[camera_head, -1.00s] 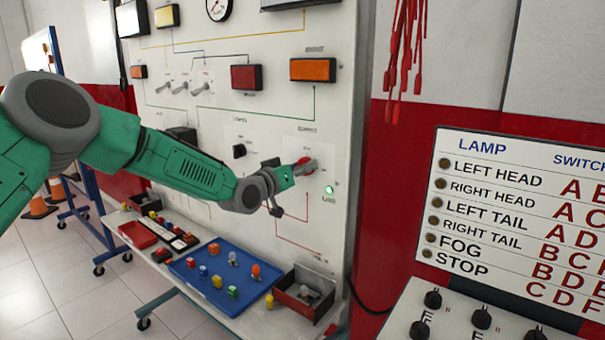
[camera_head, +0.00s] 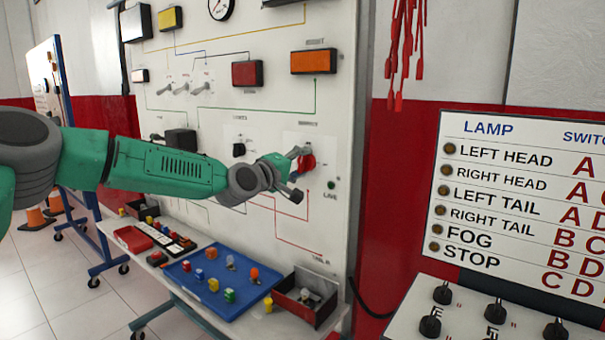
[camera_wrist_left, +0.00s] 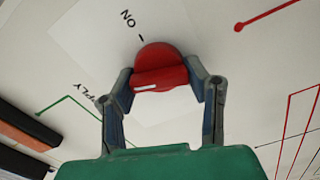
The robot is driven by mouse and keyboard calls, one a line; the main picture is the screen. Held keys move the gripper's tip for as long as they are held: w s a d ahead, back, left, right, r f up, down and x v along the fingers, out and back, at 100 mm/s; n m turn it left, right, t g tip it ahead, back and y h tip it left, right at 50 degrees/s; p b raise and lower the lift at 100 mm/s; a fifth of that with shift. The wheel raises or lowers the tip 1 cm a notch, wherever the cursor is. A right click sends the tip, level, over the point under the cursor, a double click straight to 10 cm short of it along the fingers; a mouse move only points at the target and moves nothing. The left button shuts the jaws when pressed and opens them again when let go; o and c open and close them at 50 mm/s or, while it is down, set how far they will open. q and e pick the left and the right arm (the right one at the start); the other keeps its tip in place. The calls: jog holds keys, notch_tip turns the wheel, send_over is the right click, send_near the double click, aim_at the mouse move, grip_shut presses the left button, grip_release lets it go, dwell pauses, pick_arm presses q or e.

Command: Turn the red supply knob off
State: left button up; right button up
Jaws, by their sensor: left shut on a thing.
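The red supply knob (camera_head: 308,163) is on the white upright panel (camera_head: 280,95), beside the right edge. In the left wrist view the red knob (camera_wrist_left: 158,70) has a white line on its grip bar, and "ON" is printed near it. My left gripper (camera_head: 300,162) is at the knob, and in the left wrist view its two fingers (camera_wrist_left: 160,85) are on either side of the grip bar, closed on it. The lamp marked LIVE (camera_head: 331,185) below right of the knob is dark. My right gripper is not in view.
A blue tray (camera_head: 222,302) with small coloured parts and an open box (camera_head: 305,308) stand on the shelf below the panel. A black knob (camera_head: 239,150) is left of the red one. A lamp and switch chart (camera_head: 520,195) stands at right, with red tags (camera_head: 405,45) hanging above.

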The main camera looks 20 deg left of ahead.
pick_arm(q)
jog(key=shift+f+n+b, duration=0.25)
jog(key=shift+n+b, duration=0.3)
jog(key=shift+n, duration=0.25)
jog(key=shift+f+n+b, duration=0.25)
jog(key=shift+n+b, duration=0.3)
jog(key=shift+n, duration=0.25)
jog(key=o, duration=1.2)
jog(key=shift+a+r, duration=0.15)
jog(key=shift+a, duration=0.05)
jog(key=shift+s+a, duration=0.1)
jog(key=v, duration=1.1)
jog(key=shift+s+a, duration=0.15)
jog(key=shift+s, duration=0.25)
